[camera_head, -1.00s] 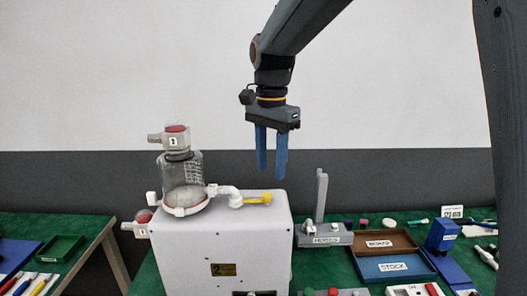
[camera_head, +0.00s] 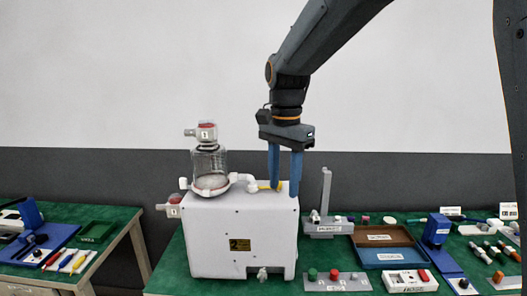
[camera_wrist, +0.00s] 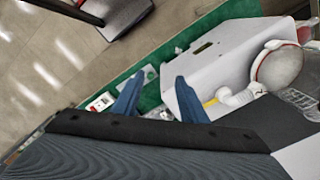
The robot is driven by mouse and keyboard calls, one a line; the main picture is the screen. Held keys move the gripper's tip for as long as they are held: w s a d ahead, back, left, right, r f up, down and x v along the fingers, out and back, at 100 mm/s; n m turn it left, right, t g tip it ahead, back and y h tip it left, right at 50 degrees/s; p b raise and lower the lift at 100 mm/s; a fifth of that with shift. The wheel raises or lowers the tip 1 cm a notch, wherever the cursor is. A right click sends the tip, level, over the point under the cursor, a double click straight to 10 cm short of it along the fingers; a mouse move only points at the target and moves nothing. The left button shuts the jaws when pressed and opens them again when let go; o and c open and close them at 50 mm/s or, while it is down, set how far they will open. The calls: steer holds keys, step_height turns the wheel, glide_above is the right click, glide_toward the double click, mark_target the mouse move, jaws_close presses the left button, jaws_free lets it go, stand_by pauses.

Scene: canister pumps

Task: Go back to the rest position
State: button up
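My gripper (camera_head: 284,172) hangs pointing down from my arm, its two blue fingers apart with nothing between them. In the head view the fingers overlap the right end of the white pump box (camera_head: 238,240), close to the yellow-handled valve (camera_head: 270,186) on its top. The wrist view also shows the open fingers (camera_wrist: 160,98), with the white box (camera_wrist: 215,65) to their right and the yellow handle (camera_wrist: 210,102) near the right finger. I cannot tell whether a finger touches the valve. A glass canister (camera_head: 209,165) stands upright on the box's left part.
A grey post stand (camera_head: 326,195) stands right of the box. A brown tray (camera_head: 378,236), a blue tray (camera_head: 388,257) and a blue holder (camera_head: 436,230) lie further right on the green table. A second table (camera_head: 120,232) with tools is at left.

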steer(key=s+d+f+n+b, duration=0.2)
steer(key=s+d+f+n, duration=0.1)
steer(key=f, duration=0.4)
steer(key=s+d+f+n+t+b, duration=0.1)
steer(key=s+d+f+n+b, duration=0.1)
steer(key=s+d+f, duration=0.4)
steer(key=s+d+f+n+b, duration=0.2)
steer(key=s+d+f, duration=0.3)
steer(key=f, duration=0.4)
steer(key=shift+d+f+n, duration=0.3)
steer(key=shift+f+n, duration=0.1)
steer(key=shift+n, duration=0.5)
